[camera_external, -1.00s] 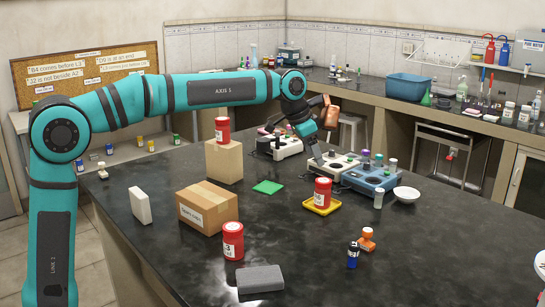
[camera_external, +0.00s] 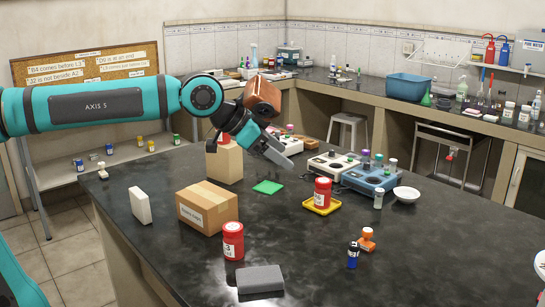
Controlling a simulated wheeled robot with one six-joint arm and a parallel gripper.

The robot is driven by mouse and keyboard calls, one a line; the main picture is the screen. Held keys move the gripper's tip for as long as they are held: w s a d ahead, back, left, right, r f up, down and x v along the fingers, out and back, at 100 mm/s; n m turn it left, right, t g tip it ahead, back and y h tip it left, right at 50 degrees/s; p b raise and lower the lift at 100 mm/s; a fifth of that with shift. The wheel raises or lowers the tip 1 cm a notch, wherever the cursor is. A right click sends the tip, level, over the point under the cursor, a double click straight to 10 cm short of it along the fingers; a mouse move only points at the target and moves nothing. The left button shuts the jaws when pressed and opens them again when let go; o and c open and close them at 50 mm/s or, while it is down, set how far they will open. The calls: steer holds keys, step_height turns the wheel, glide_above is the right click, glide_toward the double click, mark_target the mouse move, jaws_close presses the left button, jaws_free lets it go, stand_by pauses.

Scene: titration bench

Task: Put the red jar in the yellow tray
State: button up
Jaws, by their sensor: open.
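One red jar (camera_external: 322,191) with a white label stands upright in the yellow tray (camera_external: 333,208) on the dark bench. A second red jar (camera_external: 233,240) stands upright near the front, just right of a cardboard box. A third red jar (camera_external: 211,146) stands on the taller tan box at the back, mostly hidden behind my arm. My gripper (camera_external: 280,155) is open and empty in the air, in the picture right of the tan box and up and left of the tray. It touches none of the jars.
A cardboard box (camera_external: 207,208), white block (camera_external: 140,205) and grey block (camera_external: 260,279) stand on the left and front. A green pad (camera_external: 268,187) lies mid-bench. Devices with vials (camera_external: 371,175), a white bowl (camera_external: 407,194) and small bottles (camera_external: 353,255) are right.

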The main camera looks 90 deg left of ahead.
steer(key=s+d+f+m+t+h, duration=0.1)
steer(key=s+d+t, duration=0.7)
steer(key=s+d, duration=1.1)
steer(key=s+m+h, duration=0.1)
steer(key=s, duration=0.3)
steer(key=shift+s+d+f+h, duration=0.2)
steer(key=shift+s+d+h, duration=0.05)
steer(key=shift+d+h, duration=0.15)
